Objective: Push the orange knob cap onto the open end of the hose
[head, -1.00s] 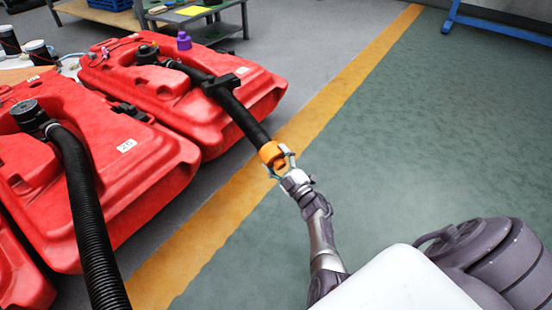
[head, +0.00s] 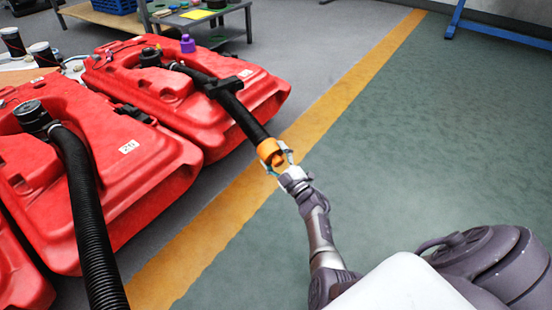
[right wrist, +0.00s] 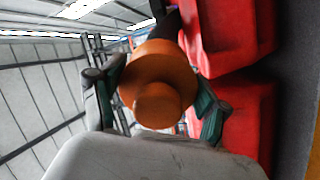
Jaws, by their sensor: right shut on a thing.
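The orange knob cap (head: 270,151) is at the open end of the black hose (head: 243,116) that comes from the farther red tank (head: 200,112). My right gripper (head: 280,162) is shut on the cap, with a finger on each side of it. In the right wrist view the cap (right wrist: 158,82) faces the camera with its round knob, between the two fingers (right wrist: 158,100). A short part of the dark hose (right wrist: 167,25) shows behind the cap. The cap hides the hose end, so I cannot tell how far it sits on. My left gripper is not in view.
A nearer red tank (head: 130,190) has its own ribbed black hose (head: 88,220) hanging toward the front. A purple cap (head: 187,43) stands on the farther tank. A low table (head: 235,8) is behind. The green floor (head: 400,150) to the right is clear.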

